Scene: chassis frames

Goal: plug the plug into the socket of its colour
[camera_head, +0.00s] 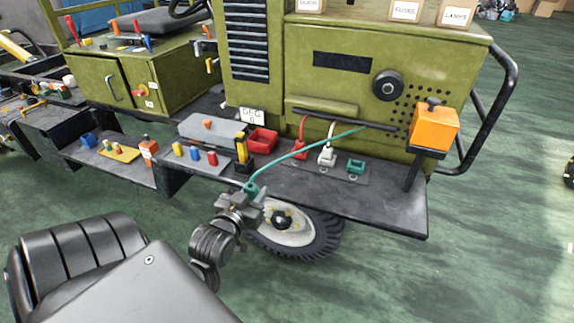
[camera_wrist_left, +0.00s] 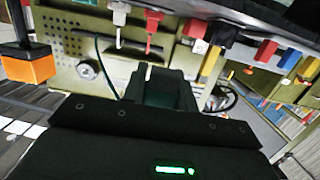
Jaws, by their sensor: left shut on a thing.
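My left gripper (camera_head: 248,193) is shut on the teal plug (camera_head: 250,187) in front of the vehicle's dark shelf. A teal cable (camera_head: 310,149) runs from the plug up and right to the green panel. The teal socket (camera_head: 356,166) stands on the shelf to the right of the gripper, with no plug seen in it. A white connector (camera_head: 327,157) and a red connector (camera_head: 300,149), each with a cable, stand to its left. In the left wrist view the dark plug (camera_wrist_left: 165,90) is between my fingers, with white (camera_wrist_left: 119,14) and red (camera_wrist_left: 152,18) connectors beyond. My right gripper is not in view.
An orange box (camera_head: 433,128) on a post stands at the shelf's right end. A red tray (camera_head: 262,140), a yellow-and-black post (camera_head: 242,150) and several coloured blocks line the shelf to the left. The shelf's front right part (camera_head: 385,203) is bare. A wheel (camera_head: 300,230) sits below.

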